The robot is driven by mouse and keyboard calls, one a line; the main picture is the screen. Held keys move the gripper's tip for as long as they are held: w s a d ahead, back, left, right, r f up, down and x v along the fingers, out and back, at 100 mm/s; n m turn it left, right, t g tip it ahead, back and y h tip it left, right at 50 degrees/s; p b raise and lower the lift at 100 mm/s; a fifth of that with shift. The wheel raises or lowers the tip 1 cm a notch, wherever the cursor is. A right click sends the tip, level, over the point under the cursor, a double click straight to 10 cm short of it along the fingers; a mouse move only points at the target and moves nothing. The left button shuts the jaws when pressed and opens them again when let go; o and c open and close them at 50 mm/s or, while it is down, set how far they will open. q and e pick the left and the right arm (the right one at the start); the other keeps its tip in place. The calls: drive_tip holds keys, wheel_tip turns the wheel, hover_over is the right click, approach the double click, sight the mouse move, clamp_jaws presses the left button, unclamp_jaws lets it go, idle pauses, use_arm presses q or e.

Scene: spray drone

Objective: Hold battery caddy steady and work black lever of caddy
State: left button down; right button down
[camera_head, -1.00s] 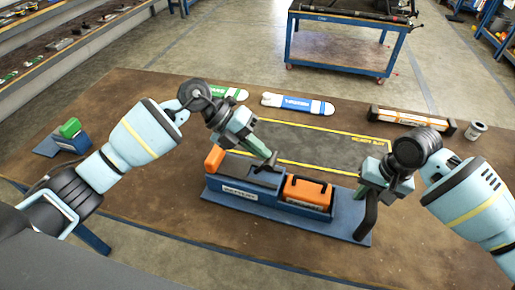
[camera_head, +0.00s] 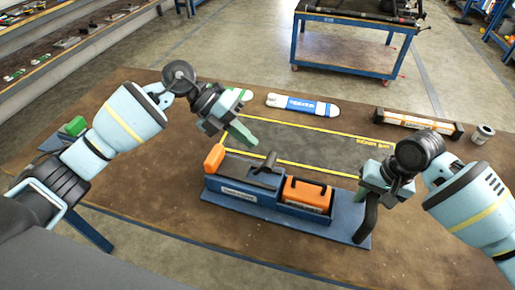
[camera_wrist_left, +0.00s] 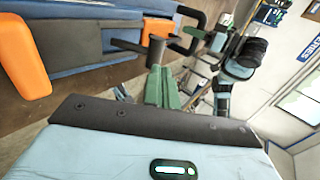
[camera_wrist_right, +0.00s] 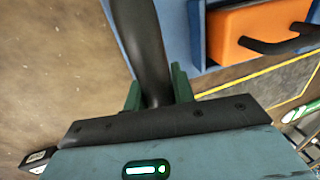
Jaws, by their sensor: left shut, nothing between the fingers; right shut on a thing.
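The blue battery caddy (camera_head: 232,191) sits on the brown workbench. An orange battery (camera_head: 307,194) with a black handle lies in its right compartment, and an orange block (camera_head: 214,158) is at its left end. My right gripper (camera_head: 371,191) is shut on the black upright handle (camera_head: 367,222) at the caddy's right end, also seen in the right wrist view (camera_wrist_right: 143,45).
A yellow-taped area (camera_head: 315,168) is behind the caddy. A green item (camera_head: 75,126) is at the left.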

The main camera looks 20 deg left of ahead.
use_arm(q)
drive_tip(key=v, duration=0.9)
drive_tip(key=shift+d+r, duration=0.2)
drive_tip(key=shift+d, duration=0.05)
use_arm(e)
drive_tip(key=shift+d, duration=0.25)
use_arm(q)
drive_tip(key=shift+d, duration=0.1)
use_arm(e)
drive_tip(key=c, duration=1.1)
unclamp_jaws()
drive_tip(key=v, duration=1.2)
drive_tip(key=shift+a, duration=0.1)
